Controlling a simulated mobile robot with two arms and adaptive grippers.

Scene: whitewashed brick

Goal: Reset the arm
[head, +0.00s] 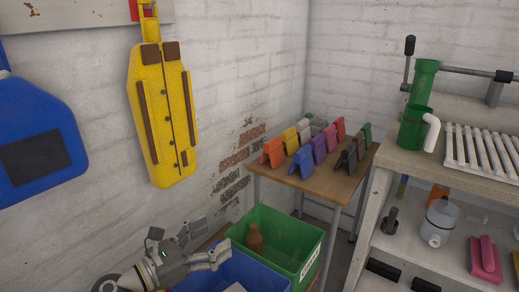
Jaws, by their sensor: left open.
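My left gripper (213,238) is at the lower left, its arm coming in from the bottom edge. Its fingers are spread open with nothing between them. It is in front of the whitewashed brick wall, above and left of a blue bin (215,274). My right gripper is not in this view.
A green bin (308,243) holding a brown bottle (254,238) stands beside the blue bin. A small wooden table (328,183) carries several coloured clips. A workbench (395,162) with a green cup (413,128) is at right. A yellow case (160,110) and a blue container (40,135) are by the wall.

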